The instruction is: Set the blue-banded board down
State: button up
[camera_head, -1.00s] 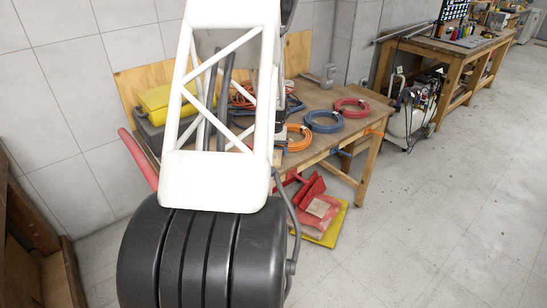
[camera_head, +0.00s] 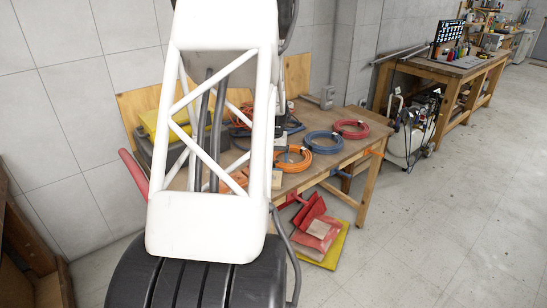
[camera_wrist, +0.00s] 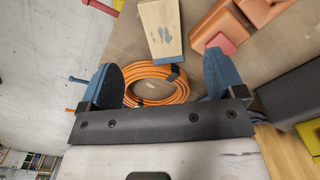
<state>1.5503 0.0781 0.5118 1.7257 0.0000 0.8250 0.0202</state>
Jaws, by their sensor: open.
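A pale wooden board (camera_wrist: 160,28) shows at the top of the wrist view, just beyond the orange hose coil. In the head view my white arm hides most of the gripper's surroundings.
The wooden bench (camera_head: 325,165) also bears a blue coil (camera_head: 322,143) and a red coil (camera_head: 350,129). Orange blocks (camera_wrist: 225,28) lie right of the board, and a dark box (camera_wrist: 290,90) is near the right finger. Red and yellow items (camera_head: 320,235) are on the floor.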

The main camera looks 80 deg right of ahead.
jog(key=shift+c, duration=0.4)
jog(key=shift+c, duration=1.3)
jog(key=shift+f, duration=0.1)
jog(key=shift+w+d+f, duration=0.1)
jog(key=shift+d+f, duration=0.25)
jog(key=shift+f, duration=0.35)
jog(key=shift+s+d+f, duration=0.1)
jog(key=shift+d+f, duration=0.2)
jog(key=shift+f, duration=0.45)
jog(key=shift+w+d+f, duration=0.1)
jog(key=shift+d+f, duration=0.25)
jog(key=shift+f, duration=0.35)
jog(key=shift+f, duration=0.1)
jog(key=shift+f, duration=1.2)
jog(key=shift+f, duration=0.15)
